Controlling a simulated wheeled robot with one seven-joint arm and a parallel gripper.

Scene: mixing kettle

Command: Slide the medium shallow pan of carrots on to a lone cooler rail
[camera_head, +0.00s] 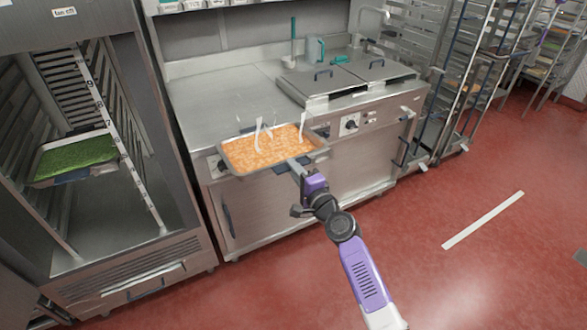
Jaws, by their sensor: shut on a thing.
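A shallow metal pan of orange carrots (262,150) is held level in front of the steel counter, its far side overlapping the counter's front edge in the picture. Whitish steam-like wisps rise from it. My gripper (296,165) is shut on the pan's near right edge; its fingertips are partly hidden against the pan. The open cooler (165,160) stands at the left, with rails along its inner walls and number labels on its near right upright. A pan of green food (76,156) sits on rails at middle height. Rails above and below it look empty.
Wheeled racks (465,75) stand at the right. The red floor (470,260) is open at the right, with a white strip (483,220) on it.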

